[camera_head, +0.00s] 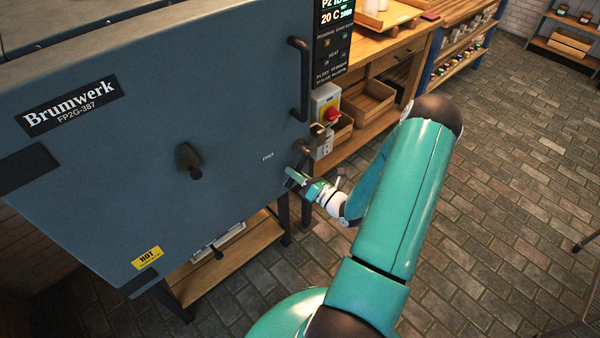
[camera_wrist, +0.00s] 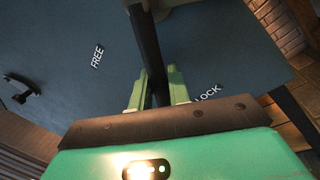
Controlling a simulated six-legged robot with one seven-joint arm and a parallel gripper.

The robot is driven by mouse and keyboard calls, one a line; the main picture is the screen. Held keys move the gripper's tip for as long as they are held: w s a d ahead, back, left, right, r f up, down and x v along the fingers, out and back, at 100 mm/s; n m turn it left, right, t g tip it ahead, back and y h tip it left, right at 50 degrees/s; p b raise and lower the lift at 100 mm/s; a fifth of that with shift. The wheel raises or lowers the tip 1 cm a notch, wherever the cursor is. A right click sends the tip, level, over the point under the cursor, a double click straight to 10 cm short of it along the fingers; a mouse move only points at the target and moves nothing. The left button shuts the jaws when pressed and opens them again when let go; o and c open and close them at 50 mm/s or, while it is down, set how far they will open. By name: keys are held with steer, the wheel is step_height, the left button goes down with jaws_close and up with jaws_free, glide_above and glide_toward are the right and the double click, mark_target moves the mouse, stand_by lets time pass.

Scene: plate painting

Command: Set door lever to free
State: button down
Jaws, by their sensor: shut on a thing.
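The door lever (camera_wrist: 147,50) is a dark bar that runs down from a mount at the top of the wrist view. It points between the white FREE mark (camera_wrist: 97,57) on the left and the LOCK mark (camera_wrist: 208,93) on the right, closer to LOCK. My gripper (camera_wrist: 160,86) has its two green fingers on either side of the lever's lower part and is shut on it. In the head view my gripper (camera_head: 295,178) is at the lower right corner of the blue-grey kiln door (camera_head: 130,150). My fingers there hide much of the lever.
A dark knob (camera_head: 188,160) sticks out mid-door. A wooden workbench (camera_head: 385,50) stands behind. The brick floor (camera_head: 500,200) at right is clear.

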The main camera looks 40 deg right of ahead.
steer(key=m, duration=0.1)
steer(key=a+r+m, duration=0.1)
steer(key=m, duration=0.1)
steer(key=shift+a+r+h, duration=0.1)
steer(key=shift+r+h, duration=0.1)
steer(key=shift+h, duration=0.1)
steer(key=m, duration=0.1)
steer(key=a+r+m, duration=0.1)
steer(key=m, duration=0.1)
steer(key=shift+r+t+h, duration=0.3)
steer(key=shift+h, duration=0.1)
steer(key=shift+a+r+m+h, duration=0.15)
steer(key=shift+r+m, duration=0.3)
steer(key=shift+m, duration=0.5)
steer(key=shift+r+m+h, duration=0.25)
steer(key=shift+r+m, duration=0.15)
steer(key=shift+m, duration=0.5)
steer(key=shift+a+r+m+h, duration=0.15)
steer(key=shift+r+m, duration=0.3)
steer(key=shift+m, duration=0.5)
steer(key=shift+d+r+h, duration=0.1)
steer(key=shift+d+h, duration=0.05)
steer(key=shift+h, duration=0.1)
steer(key=c, duration=1.4)
jaws_free()
steer(key=shift+s, duration=0.15)
